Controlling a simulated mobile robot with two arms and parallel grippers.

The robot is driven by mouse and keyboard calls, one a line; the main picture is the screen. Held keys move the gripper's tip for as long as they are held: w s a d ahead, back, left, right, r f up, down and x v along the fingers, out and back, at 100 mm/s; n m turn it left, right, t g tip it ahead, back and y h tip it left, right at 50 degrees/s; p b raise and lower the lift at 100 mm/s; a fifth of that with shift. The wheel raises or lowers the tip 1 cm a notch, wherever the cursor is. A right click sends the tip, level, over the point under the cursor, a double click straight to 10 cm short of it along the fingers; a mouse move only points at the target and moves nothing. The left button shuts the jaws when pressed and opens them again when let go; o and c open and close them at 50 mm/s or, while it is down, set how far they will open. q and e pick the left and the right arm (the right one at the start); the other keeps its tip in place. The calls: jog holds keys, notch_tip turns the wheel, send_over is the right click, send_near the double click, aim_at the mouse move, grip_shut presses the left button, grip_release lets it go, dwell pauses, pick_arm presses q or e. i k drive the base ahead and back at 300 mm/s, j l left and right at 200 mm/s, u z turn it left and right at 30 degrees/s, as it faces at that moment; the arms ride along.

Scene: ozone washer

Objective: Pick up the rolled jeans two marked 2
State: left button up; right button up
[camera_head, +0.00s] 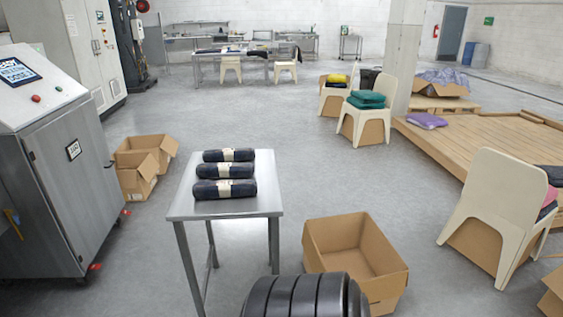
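Three dark rolled jeans lie in a row, one behind another, on a small metal table. The far roll (212,155), the middle roll (207,171) and the near roll (208,190) each have a pale band around the middle. The marks on the bands are too small to read, so I cannot tell which one is marked 2. The rolls lie close together, side by side. Neither of my grippers is in view.
The metal table (240,207) has bare space at its front edge. An open empty cardboard box (335,232) stands on the floor to its right. A grey machine (75,200) stands at left, with cardboard boxes (138,178) beside it. Chairs (495,210) stand at right.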

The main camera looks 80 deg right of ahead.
aim_at(226, 155)
jog(key=l+z, duration=0.2)
jog(key=z, duration=0.3)
jog(key=i+l+z, duration=0.1)
jog(key=z, duration=0.35)
jog(key=i+l+z, duration=0.1)
jog(key=l+z, duration=0.15)
jog(key=z, duration=0.25)
jog(key=i+l+z, duration=0.15)
jog(key=z, duration=0.3)
jog(key=i+l, duration=0.5)
jog(key=i, duration=0.2)
